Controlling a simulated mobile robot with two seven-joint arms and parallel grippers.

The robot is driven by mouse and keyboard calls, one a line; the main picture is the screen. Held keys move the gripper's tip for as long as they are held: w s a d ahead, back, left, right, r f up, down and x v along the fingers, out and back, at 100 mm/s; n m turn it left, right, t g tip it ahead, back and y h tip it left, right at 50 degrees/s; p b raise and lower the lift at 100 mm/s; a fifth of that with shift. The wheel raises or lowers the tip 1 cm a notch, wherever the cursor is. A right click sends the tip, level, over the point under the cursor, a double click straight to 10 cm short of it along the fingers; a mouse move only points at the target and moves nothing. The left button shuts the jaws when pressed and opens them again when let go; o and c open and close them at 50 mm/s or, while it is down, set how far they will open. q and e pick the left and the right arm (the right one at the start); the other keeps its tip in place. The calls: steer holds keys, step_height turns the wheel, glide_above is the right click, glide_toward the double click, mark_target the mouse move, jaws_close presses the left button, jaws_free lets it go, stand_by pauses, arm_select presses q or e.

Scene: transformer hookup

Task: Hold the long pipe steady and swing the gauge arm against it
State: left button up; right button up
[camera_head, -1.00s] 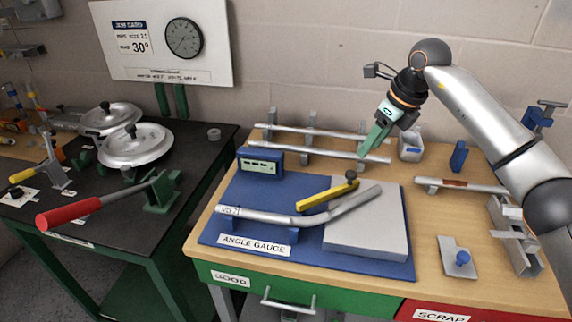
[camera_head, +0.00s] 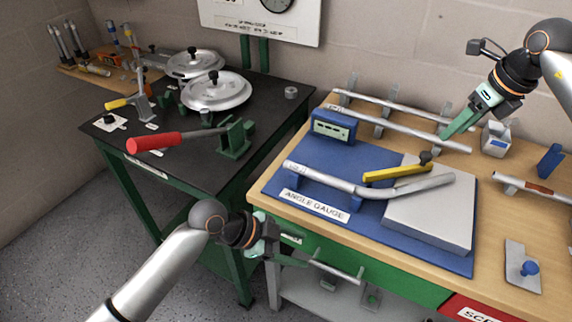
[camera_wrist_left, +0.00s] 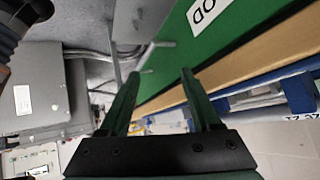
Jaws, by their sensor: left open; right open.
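The long bent pipe (camera_head: 330,180) lies on the blue angle gauge board (camera_head: 318,160), its left part on a blue support and its bent end over a grey plate (camera_head: 432,215). The yellow gauge arm (camera_head: 392,174) lies just behind the pipe, with a dark knob (camera_head: 425,158) at its right end; I cannot tell whether they touch. My left gripper (camera_head: 298,258) is open and empty in front of the bench, below the board; its spread green fingers show in the left wrist view (camera_wrist_left: 160,75). My right gripper (camera_head: 442,137) is open behind the gauge arm, near the rear straight pipes.
Straight pipes (camera_head: 400,128) lie on a rack behind the board. The green drawer front (camera_head: 395,272) with its handle (camera_head: 335,268) is close to my left gripper. A dark table (camera_head: 185,165) with a red-handled bender (camera_head: 153,143) stands left. A gap separates the tables.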

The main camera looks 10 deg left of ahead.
arm_select(q)
step_height(320, 180, up, 3)
steer(key=m+g, duration=0.1)
steer(key=m, duration=0.2)
steer(key=m+t+h, duration=0.1)
steer(key=m+h, duration=0.2)
steer(key=m, duration=0.3)
glide_toward(338, 184)
steer(key=x, duration=0.9)
jaws_close()
